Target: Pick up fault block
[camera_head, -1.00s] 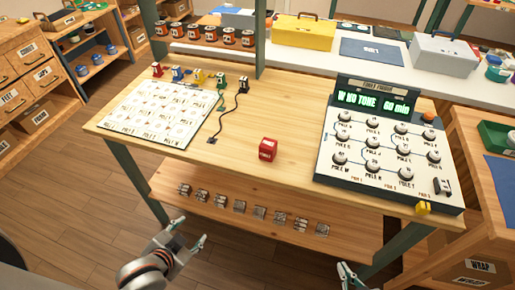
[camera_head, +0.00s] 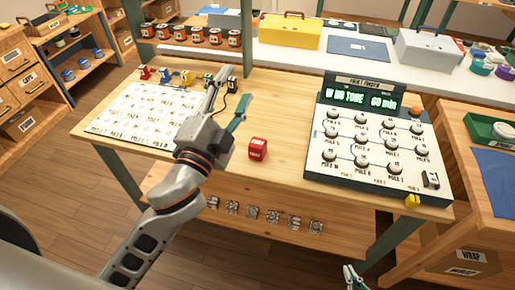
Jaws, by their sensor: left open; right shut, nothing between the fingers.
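The fault block is most likely the small red block (camera_head: 257,149) with a white label, lying on the wooden table in the middle of the head view. My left gripper (camera_head: 228,96) is open and raised over the table, up and to the left of the red block and apart from it. Its fingers are spread and nothing is between them. My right gripper (camera_head: 352,278) shows only in part at the bottom edge, below the table front; it is shut and empty.
A console with knobs and a green display (camera_head: 375,145) stands right of the block. A white labelled board (camera_head: 135,118) lies at left, partly behind my arm. Small coloured pieces and a black cable sit behind it. A yellow piece (camera_head: 412,201) is at the console's front corner.

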